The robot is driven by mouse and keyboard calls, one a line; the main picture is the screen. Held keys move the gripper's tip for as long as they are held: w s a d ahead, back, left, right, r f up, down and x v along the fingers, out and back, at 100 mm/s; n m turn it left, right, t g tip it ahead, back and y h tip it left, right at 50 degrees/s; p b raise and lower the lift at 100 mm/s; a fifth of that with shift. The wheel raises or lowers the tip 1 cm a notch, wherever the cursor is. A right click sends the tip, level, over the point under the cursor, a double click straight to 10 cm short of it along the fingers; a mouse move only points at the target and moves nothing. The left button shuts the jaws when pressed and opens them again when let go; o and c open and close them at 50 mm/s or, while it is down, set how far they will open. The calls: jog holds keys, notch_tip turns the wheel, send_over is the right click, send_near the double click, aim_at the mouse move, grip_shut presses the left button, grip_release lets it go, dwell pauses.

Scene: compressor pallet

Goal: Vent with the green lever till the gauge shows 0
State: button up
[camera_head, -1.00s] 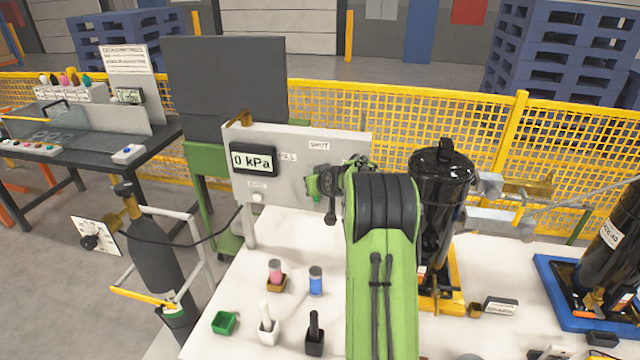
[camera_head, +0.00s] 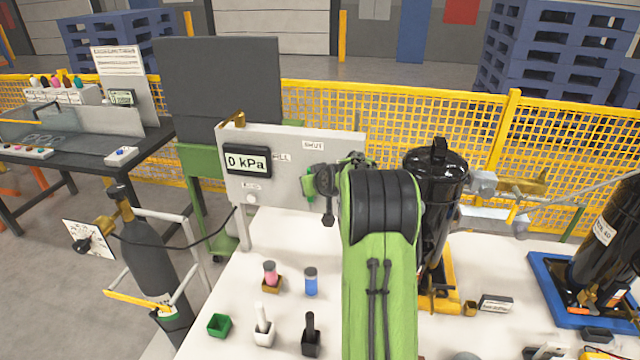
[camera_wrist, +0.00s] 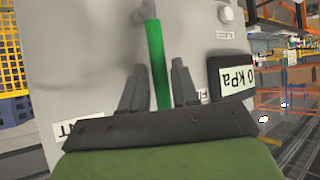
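The gauge (camera_head: 246,161) on the grey panel (camera_head: 290,150) reads 0 kPa. It shows upside down in the wrist view (camera_wrist: 235,78). The green lever (camera_wrist: 156,60) runs from its pivot at the top of the wrist view down between my gripper's two fingers (camera_wrist: 157,85). A gap shows on each side of the lever, so my gripper is open around it and not clamped. In the head view a bit of the green lever (camera_head: 308,185) shows left of my gripper (camera_head: 328,192); my arm hides much of that area.
A black tank (camera_head: 437,190) stands right of my arm. Small cups and holders, including a green one (camera_head: 219,325), stand on the white table (camera_head: 240,300) below the panel. A dark gas cylinder (camera_head: 147,245) stands at left. A yellow mesh fence (camera_head: 450,120) runs behind.

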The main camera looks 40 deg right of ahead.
jog(key=v, duration=1.3)
jog(key=shift+s, duration=0.2)
jog(key=shift+r, duration=0.1)
jog(key=s+a+r+n+g+y, duration=0.1)
jog(key=s+a, duration=0.2)
jog(key=a, duration=0.6)
jog(key=s+a+n+g+y, duration=0.1)
jog(key=s+a, duration=0.2)
jog(key=a, duration=0.5)
jog(key=s+a+f+g, duration=0.1)
jog(key=s+a+f, duration=0.1)
jog(key=s+a, duration=0.3)
jog(key=s+a+f+n+g+y, duration=0.1)
jog(key=s+a, duration=0.5)
jog(key=s, duration=0.7)
jog(key=shift+f+n+g, duration=0.3)
jog(key=shift+f+g, duration=0.2)
jog(key=shift+f, duration=0.25)
jog(key=shift+s, duration=0.1)
